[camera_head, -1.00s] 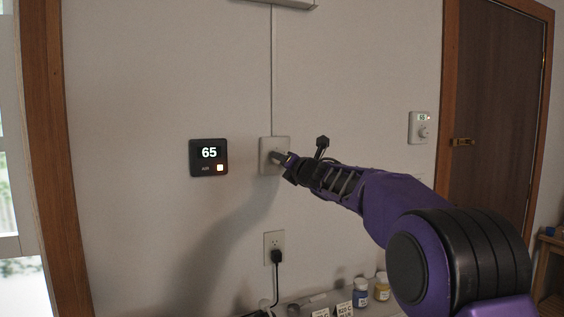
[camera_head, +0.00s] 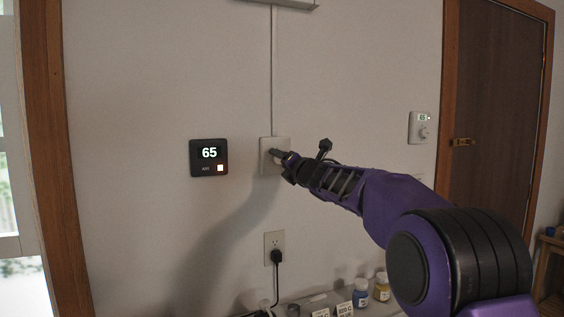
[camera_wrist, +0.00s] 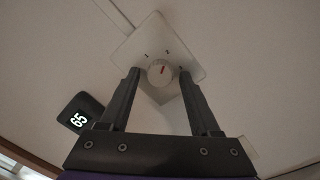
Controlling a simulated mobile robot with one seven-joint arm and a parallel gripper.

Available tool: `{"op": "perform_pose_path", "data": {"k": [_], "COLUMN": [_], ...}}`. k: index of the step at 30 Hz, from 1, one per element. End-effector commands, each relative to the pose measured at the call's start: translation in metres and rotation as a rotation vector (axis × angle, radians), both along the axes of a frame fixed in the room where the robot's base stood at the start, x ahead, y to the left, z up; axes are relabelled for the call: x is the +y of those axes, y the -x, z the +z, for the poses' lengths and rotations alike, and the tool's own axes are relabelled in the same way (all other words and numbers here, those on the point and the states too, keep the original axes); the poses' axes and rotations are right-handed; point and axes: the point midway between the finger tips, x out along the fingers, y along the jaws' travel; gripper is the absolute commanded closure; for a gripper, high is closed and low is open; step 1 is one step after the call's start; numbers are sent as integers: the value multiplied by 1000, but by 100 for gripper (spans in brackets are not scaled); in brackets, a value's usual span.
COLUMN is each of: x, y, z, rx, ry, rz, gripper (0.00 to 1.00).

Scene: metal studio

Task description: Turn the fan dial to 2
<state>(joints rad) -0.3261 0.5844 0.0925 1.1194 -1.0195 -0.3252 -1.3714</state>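The fan dial is a small round white knob (camera_wrist: 160,73) with a red pointer line, on a square white wall plate (camera_wrist: 178,38). The red line points roughly toward the upper marks. My gripper (camera_wrist: 160,73) has one finger on each side of the knob, with a visible gap to it on both sides. In the head view the plate (camera_head: 267,144) is partly hidden by my gripper (camera_head: 278,155), and the knob cannot be made out.
A black thermostat (camera_head: 209,158) reading 65 is left of the plate. An outlet (camera_head: 274,241) with a black plug is below. A white control (camera_head: 420,127) hangs by the door (camera_head: 495,100). Jars (camera_head: 361,292) and small cards stand on a surface below.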

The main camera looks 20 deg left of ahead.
Motion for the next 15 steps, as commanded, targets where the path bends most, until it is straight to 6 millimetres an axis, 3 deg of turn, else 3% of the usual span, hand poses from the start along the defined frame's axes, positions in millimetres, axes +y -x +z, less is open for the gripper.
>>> {"op": "perform_pose_path", "data": {"k": [10,15], "x": [-1,-9], "y": [1,11], "z": [0,-2], "rx": [-1,-2], "ry": [1,1], "rz": [0,-1], "gripper": [30,30]}}
